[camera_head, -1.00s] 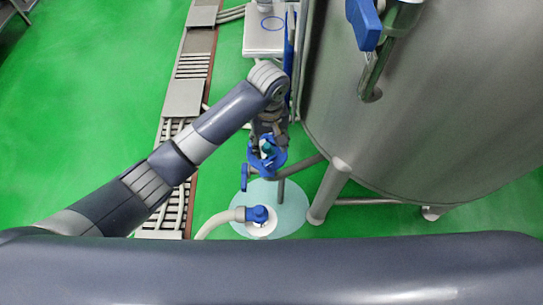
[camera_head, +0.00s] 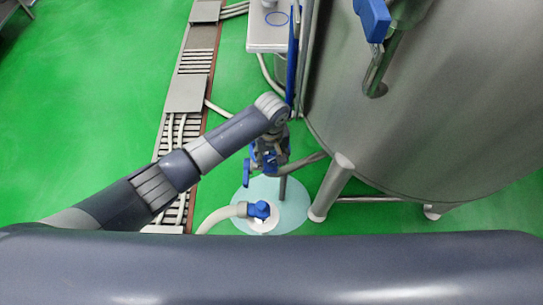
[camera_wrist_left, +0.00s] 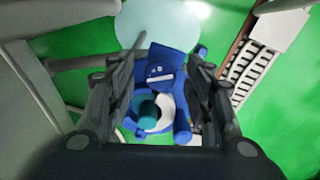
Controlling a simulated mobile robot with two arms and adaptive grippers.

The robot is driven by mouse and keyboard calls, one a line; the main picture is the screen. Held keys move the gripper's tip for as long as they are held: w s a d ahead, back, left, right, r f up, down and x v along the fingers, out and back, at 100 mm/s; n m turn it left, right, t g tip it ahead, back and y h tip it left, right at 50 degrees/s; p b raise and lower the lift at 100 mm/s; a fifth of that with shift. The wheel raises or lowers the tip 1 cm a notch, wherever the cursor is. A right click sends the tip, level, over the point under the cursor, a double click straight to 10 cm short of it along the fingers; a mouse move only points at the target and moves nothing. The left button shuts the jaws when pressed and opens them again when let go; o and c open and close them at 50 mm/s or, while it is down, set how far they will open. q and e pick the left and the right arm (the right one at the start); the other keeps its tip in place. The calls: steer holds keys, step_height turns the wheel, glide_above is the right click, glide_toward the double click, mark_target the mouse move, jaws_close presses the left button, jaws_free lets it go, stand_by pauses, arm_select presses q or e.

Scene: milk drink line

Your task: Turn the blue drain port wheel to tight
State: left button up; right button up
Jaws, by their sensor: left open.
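The blue drain port wheel (camera_wrist_left: 178,102) shows in the left wrist view as a blue ring with stubby lugs around a white and teal centre. It lies between the two dark fingers of my left gripper (camera_wrist_left: 160,75), which is open; I cannot tell whether either finger touches it. In the head view my left gripper (camera_head: 272,146) is over the blue parts of the drain port (camera_head: 268,161) beside the tank's leg, and hides much of them. My right gripper is not in view.
The large steel tank (camera_head: 430,110) stands close on the right, with a leg (camera_head: 332,187) near the gripper. Below is a pale round floor plate (camera_head: 291,208) with a blue-capped hose fitting (camera_head: 259,210).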

arm_select(q)
steer(key=c, duration=1)
steer(key=shift+c, duration=0.2)
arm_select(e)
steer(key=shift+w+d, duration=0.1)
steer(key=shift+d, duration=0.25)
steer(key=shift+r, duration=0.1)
